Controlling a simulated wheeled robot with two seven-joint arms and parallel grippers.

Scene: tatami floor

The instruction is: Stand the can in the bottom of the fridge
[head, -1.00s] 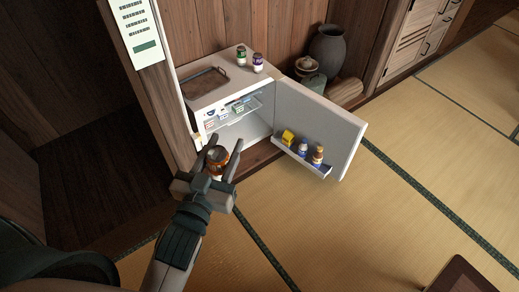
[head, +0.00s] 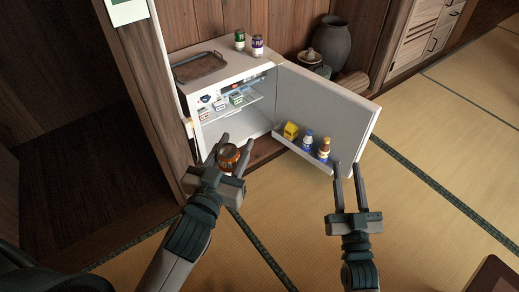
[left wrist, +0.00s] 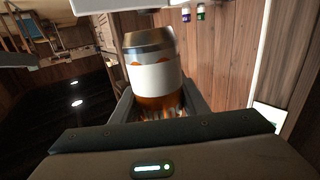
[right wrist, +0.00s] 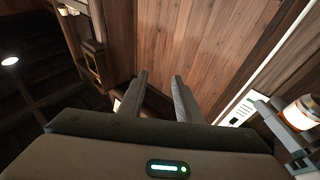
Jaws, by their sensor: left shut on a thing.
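The can (head: 229,157), orange-brown with a white band and a silver top, is held by my left gripper (head: 223,160). It also shows in the left wrist view (left wrist: 152,75), between the two fingers. The small white fridge (head: 237,128) stands open beyond the can. Its lower space below the glass shelf looks empty, though my gripper covers part of the front. My right gripper (head: 347,188) is open and empty, in front of the open door (head: 325,105). The can also appears at the right edge of the right wrist view (right wrist: 305,112).
Several small items stand on the glass shelf (head: 243,102). The door rack (head: 303,153) holds a yellow carton (head: 291,130) and two bottles. A tray (head: 201,66) and two jars (head: 248,42) are on the fridge top. A wooden post (head: 150,95) is left of the fridge.

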